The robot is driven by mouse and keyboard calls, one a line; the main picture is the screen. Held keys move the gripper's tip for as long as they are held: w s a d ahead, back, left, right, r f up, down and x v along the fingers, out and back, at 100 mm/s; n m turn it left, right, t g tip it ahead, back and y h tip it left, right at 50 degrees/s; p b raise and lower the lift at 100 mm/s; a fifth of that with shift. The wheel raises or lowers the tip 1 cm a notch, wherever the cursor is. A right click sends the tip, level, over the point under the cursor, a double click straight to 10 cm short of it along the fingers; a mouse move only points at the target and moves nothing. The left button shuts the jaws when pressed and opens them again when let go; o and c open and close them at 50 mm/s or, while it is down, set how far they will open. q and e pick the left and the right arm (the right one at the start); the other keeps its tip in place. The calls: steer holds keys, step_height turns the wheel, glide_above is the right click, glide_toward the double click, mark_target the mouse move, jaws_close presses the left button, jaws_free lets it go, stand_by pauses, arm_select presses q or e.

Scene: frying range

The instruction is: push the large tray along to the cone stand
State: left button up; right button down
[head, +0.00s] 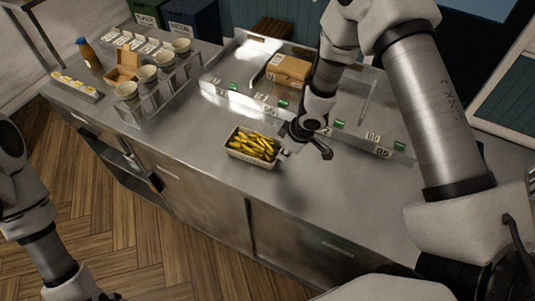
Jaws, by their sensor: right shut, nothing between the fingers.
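The large tray (232,149) is a pale rectangular tray filled with yellow fries, standing upright near the front edge of the steel counter. My right gripper (284,153) is shut and empty, with its fingertips at the tray's right end; I cannot tell whether they touch it. The cone stand (165,108) is a clear rack with several pale cups in it, farther left on the counter. My left arm shows at the left edge over the floor, and its gripper is out of the picture.
Bare counter (190,130) lies between the tray and the cone stand. Behind the tray is a low divided steel section (225,84) with number cards and a cardboard box (288,71). An open box (122,72), a bottle (88,55) and a strip of small yellow-topped pots (75,86) stand at the left.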

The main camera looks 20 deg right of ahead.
steer(key=shift+w, duration=0.1)
steer(key=shift+w+a, duration=2.25)
steer(key=shift+w, duration=0.3)
steer(key=shift+w+a, duration=1.15)
steer(key=shift+w, duration=0.2)
steer(key=shift+w+a, duration=1.1)
steer(key=shift+w, duration=0.2)
steer(key=shift+w, duration=0.1)
steer(key=shift+w+a, duration=1.5)
steer(key=shift+w, duration=0.2)
steer(key=shift+w+a+b, duration=0.4)
steer(key=shift+w+a, duration=0.4)
steer(key=shift+w, duration=0.1)
